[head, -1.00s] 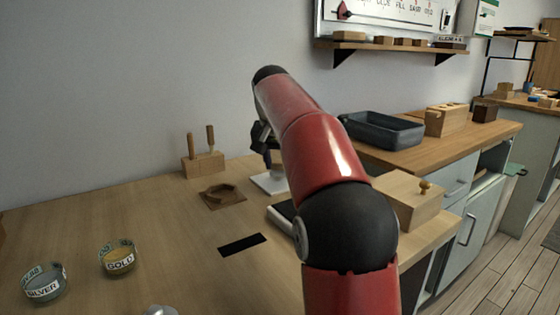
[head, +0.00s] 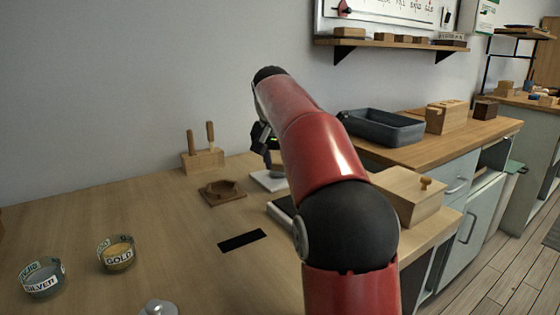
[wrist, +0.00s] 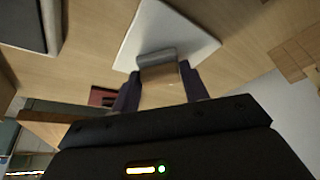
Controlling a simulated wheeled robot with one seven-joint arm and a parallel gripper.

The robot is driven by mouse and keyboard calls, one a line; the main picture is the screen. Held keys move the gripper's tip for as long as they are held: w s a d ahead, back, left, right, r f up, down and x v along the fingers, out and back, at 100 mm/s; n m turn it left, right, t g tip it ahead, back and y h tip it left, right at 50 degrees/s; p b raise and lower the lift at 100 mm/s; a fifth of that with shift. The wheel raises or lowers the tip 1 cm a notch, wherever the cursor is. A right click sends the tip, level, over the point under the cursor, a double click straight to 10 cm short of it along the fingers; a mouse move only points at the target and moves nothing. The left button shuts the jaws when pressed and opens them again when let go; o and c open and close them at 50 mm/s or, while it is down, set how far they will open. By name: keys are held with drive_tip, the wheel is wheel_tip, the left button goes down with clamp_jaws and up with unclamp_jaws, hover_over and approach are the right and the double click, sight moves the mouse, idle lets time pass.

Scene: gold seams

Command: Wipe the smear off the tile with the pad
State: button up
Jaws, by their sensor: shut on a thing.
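The white tile (head: 262,182) lies on the wooden bench, partly hidden behind my arm in the head view; it also shows in the wrist view (wrist: 190,32). My gripper (wrist: 162,88) is shut on the pad, a light wooden block with a grey face (wrist: 156,57). In the wrist view the grey face is over the tile's near part, at or very close to its surface; I cannot tell if they touch. In the head view my gripper (head: 270,160) is above the tile, pointing down. I see no smear on the visible part of the tile.
A wooden tray with a recess (head: 222,194) and a tool block (head: 203,161) stand left of the tile. A dark-topped slab (head: 281,211) lies nearer, beside my arm. Bench between is clear.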

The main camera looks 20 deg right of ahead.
drive_tip(key=shift+f, duration=0.4)
